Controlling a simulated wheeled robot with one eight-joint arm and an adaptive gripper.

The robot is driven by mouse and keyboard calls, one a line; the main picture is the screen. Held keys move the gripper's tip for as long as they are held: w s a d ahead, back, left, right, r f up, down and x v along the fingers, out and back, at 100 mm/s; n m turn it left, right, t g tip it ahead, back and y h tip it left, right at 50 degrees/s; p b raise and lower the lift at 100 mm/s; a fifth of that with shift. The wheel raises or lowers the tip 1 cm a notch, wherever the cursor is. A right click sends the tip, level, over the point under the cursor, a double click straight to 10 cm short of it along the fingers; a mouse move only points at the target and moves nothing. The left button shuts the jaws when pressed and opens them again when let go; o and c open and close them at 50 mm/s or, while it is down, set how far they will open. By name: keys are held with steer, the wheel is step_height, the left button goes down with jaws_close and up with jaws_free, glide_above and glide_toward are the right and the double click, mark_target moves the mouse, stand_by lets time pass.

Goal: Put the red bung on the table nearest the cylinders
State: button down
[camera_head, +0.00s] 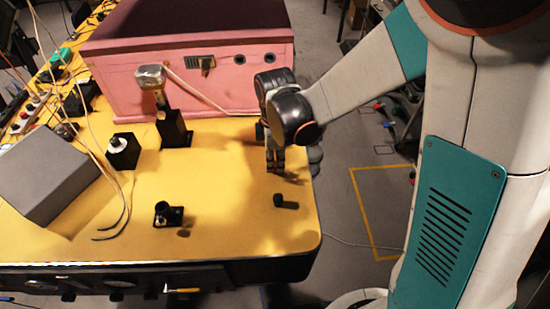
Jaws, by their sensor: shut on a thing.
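My gripper (275,163) points down over the right part of the yellow table (235,225), in front of the pink box. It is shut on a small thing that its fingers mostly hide. I cannot make out the thing's colour or whether it touches the table. I cannot pick out a red bung anywhere in the view. A small dark cylinder (286,201) lies on the table just in front of my gripper. No larger cylinders can be clearly told in this view.
The pink box (180,85) stands behind my gripper. A black stand (174,130), a black block with a white top (123,152), a small black mount (168,214) and a grey box (48,175) stand to the left. Loose wires hang at left. The table's front right is mostly clear.

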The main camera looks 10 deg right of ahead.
mark_target(276, 164)
steer(key=shift+f+b, duration=0.5)
steer(key=shift+f, duration=0.05)
steer(key=c, duration=1.4)
jaws_free()
steer(key=shift+o, duration=0.2)
steer(key=shift+r, duration=0.15)
step_height(276, 164, up, 7)
steer(key=shift+r, duration=0.15)
steer(key=shift+d, duration=0.1)
